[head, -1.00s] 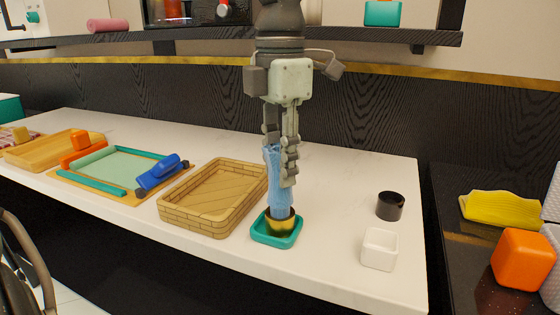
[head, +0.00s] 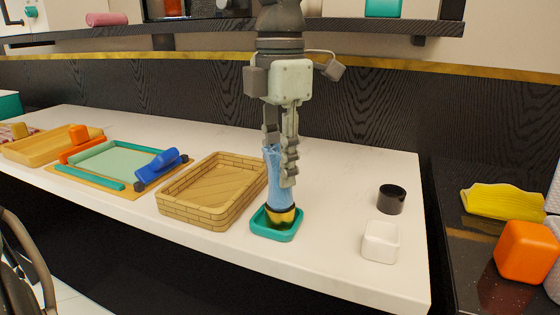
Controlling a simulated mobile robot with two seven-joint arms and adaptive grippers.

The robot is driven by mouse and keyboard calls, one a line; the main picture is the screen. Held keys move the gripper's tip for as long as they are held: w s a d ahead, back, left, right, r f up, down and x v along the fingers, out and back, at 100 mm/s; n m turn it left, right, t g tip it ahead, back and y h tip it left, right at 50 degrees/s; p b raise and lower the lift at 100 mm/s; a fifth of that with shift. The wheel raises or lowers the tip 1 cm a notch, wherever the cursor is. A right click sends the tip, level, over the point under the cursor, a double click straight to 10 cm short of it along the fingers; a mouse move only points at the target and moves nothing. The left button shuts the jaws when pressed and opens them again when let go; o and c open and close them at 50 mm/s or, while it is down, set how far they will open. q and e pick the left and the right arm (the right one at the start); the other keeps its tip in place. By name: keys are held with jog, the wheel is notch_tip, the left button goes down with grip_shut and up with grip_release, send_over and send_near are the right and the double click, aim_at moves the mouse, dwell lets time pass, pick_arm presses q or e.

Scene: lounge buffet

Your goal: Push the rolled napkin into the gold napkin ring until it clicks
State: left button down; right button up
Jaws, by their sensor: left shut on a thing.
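My left gripper (head: 281,165) comes down from above and is shut on the blue rolled napkin (head: 279,192), which stands nearly upright. The gold napkin ring (head: 285,217), with a dark upper rim, sits in the small teal tray (head: 262,232) near the counter's front edge. The napkin's lower end is at the ring's top opening and appears to enter it. How deep it goes is hidden by the ring wall. My right gripper is not in view.
A wooden basket tray (head: 166,209) stands close on the left. A black ring (head: 391,199) and a white square cup (head: 380,242) stand to the right. A blue roller (head: 160,164) lies farther left. The white counter (head: 335,220) is clear between the teal tray and the cup.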

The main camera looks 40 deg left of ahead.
pick_arm(q)
jog(key=shift+f, duration=0.3)
jog(key=c, duration=1.1)
grip_release()
notch_tip(320, 180, up, 12)
jog(key=shift+r, duration=0.1)
